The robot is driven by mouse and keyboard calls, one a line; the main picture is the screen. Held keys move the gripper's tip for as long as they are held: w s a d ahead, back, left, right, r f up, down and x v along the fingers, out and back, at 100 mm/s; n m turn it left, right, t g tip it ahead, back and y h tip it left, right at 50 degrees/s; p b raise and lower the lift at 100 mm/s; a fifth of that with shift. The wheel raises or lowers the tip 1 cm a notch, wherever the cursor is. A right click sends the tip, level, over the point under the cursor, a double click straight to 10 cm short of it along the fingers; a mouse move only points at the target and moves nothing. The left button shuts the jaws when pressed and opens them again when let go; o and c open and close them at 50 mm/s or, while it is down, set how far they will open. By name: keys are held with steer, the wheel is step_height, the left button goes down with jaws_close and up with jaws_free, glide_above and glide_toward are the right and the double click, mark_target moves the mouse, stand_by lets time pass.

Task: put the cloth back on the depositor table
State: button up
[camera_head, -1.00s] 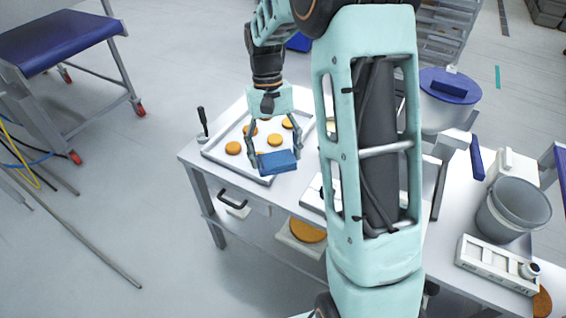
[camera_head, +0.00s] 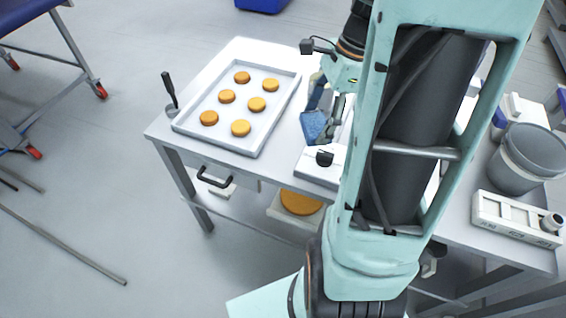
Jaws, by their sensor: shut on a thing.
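My gripper (camera_head: 337,103) is shut on a blue cloth (camera_head: 313,127), seen beside my large arm link. The cloth hangs tilted below the fingers, over the table to the right of the tray. I cannot tell whether it touches anything below it. The table (camera_head: 278,142) is light grey, with a drawer and a lower shelf. A white device (camera_head: 316,176) with a dark knob stands on it just below the cloth in the picture. My arm hides much of the table's middle and part of this device.
A white tray (camera_head: 203,138) holds several orange rounds. A dark-handled tool (camera_head: 171,97) stands at its left. At the right are a grey bucket (camera_head: 527,160) and a white box (camera_head: 512,217). A blue-topped table (camera_head: 22,12) stands far left. A lower shelf holds an orange round (camera_head: 300,202).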

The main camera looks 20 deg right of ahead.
steer(key=s+d+f+m+t+b, duration=0.1)
steer(key=s+d+f+m+b, duration=0.2)
steer(key=m, duration=0.3)
steer(key=h+b, duration=0.1)
glide_above(281, 153)
steer(key=s+d, duration=0.1)
steer(key=f, duration=0.9)
steer(key=shift+s+d+f, duration=0.1)
steer(key=shift+s, duration=0.1)
steer(key=shift+w+a+f, duration=0.25)
steer(key=shift+f, duration=0.2)
steer(key=shift+w+f+t+b, duration=0.15)
steer(key=shift+f+t+b, duration=0.25)
steer(key=shift+f, duration=1.15)
steer(key=shift+f, duration=0.2)
steer(key=o, duration=1.1)
